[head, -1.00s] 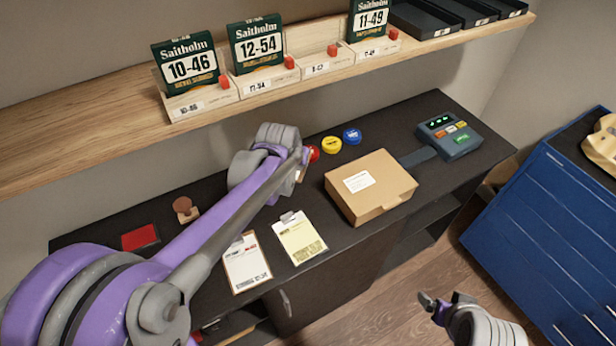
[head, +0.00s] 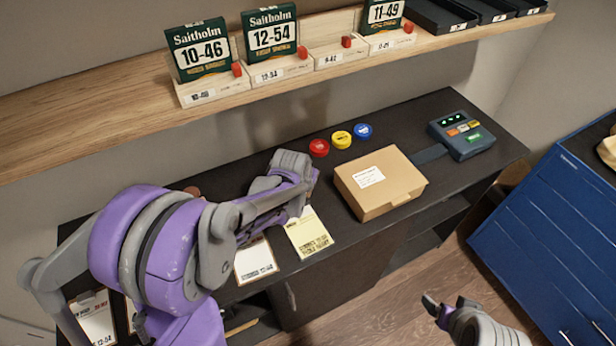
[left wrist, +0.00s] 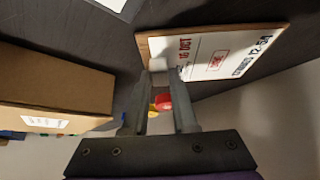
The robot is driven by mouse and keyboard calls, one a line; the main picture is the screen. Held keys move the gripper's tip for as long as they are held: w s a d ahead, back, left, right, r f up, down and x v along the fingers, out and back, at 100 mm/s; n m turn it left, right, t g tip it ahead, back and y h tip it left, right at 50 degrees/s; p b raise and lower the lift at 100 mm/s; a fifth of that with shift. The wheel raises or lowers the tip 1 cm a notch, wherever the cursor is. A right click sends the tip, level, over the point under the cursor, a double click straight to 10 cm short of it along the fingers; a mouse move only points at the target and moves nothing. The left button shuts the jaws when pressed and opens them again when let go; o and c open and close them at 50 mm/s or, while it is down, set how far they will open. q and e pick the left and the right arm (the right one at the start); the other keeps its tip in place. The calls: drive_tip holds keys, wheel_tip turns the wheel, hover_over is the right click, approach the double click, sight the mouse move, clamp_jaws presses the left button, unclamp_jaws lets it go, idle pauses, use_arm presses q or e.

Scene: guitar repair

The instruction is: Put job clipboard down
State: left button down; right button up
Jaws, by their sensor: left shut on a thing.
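My left gripper (head: 300,192) is over the bench behind the yellow clipboard; its fingertips are hidden in the head view. In the left wrist view the gripper (left wrist: 166,80) is shut on the clip end of a wood-backed job clipboard (left wrist: 210,55) with a white sheet, a red stamp and the text 12-54. That clipboard is over the dark bench top (head: 300,262); I cannot tell whether it touches it. In the head view, a yellow-sheet clipboard (head: 309,235) and a white-sheet clipboard (head: 256,260) lie on the bench. My right gripper (head: 446,304) is open and empty at lower right.
A cardboard box (head: 382,185) sits right of the clipboards. Red (head: 319,148), yellow (head: 341,139) and blue (head: 363,131) round tins stand behind. A device (head: 462,135) is at the far right. A wooden shelf (head: 120,108) overhangs the back. Another sheet (head: 95,320) shows at lower left.

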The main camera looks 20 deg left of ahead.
use_arm(q)
drive_tip(key=shift+f, duration=0.25)
drive_tip(key=c, duration=0.7)
unclamp_jaws()
drive_tip(key=shift+r, duration=0.15)
